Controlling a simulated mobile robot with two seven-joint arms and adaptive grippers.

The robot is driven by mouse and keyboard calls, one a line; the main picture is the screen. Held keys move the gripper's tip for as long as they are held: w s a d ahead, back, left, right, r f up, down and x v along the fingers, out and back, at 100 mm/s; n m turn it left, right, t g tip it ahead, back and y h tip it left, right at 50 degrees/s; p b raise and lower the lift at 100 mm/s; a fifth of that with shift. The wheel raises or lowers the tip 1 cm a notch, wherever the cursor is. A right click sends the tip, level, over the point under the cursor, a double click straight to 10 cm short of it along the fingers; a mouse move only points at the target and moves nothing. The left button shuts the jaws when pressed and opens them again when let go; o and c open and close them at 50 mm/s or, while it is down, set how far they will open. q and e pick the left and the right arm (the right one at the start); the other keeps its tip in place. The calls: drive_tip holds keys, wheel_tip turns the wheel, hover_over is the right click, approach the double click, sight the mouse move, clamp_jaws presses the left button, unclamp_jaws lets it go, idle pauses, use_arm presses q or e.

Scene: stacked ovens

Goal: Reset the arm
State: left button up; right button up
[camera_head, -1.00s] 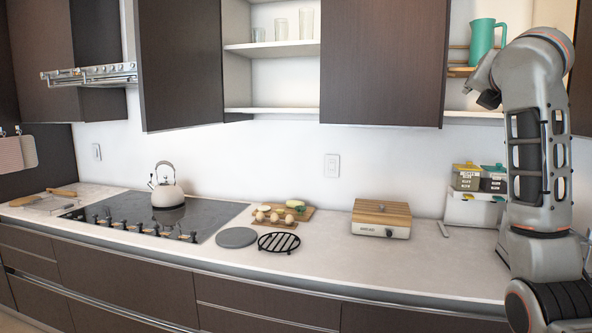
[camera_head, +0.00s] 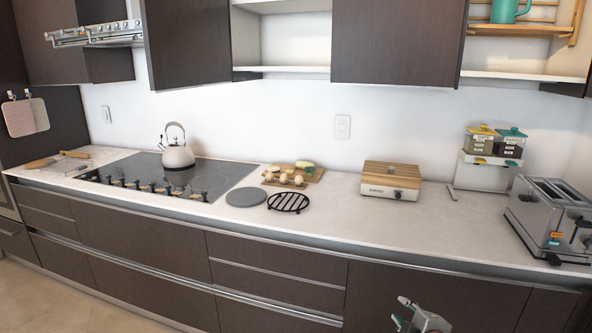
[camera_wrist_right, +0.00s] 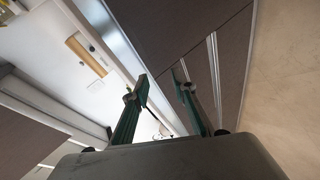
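My right gripper (camera_head: 420,318) shows at the bottom edge of the head view, low in front of the dark drawer fronts. Most of it is cut off by the frame. In the right wrist view its two green-and-grey fingers (camera_wrist_right: 160,85) stand apart with nothing between them, so it is open and empty. My left arm and gripper are not in view.
The counter (camera_head: 330,225) holds a kettle (camera_head: 178,152) on the cooktop, a wood-topped box (camera_head: 390,180), a black trivet (camera_head: 288,202) and a toaster (camera_head: 552,222) at the right. Drawer fronts (camera_head: 270,270) lie below the counter edge. Bare floor (camera_head: 60,290) shows at lower left.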

drive_tip(key=s+a+f+m+y, duration=0.1)
drive_tip(key=s+a+f+m, duration=0.1)
drive_tip(key=s+f, duration=0.4)
drive_tip(key=s+a+f+m+g+y, duration=0.1)
drive_tip(key=s+a+f+m, duration=0.2)
drive_tip(key=s, duration=1.1)
drive_tip(key=s+a+f+m+g, duration=0.1)
drive_tip(key=s+a+f+m, duration=0.2)
drive_tip(key=s+f, duration=0.6)
drive_tip(key=shift+s+m+y, duration=0.4)
drive_tip(key=shift+s+m, duration=0.15)
drive_tip(key=shift+m, duration=0.25)
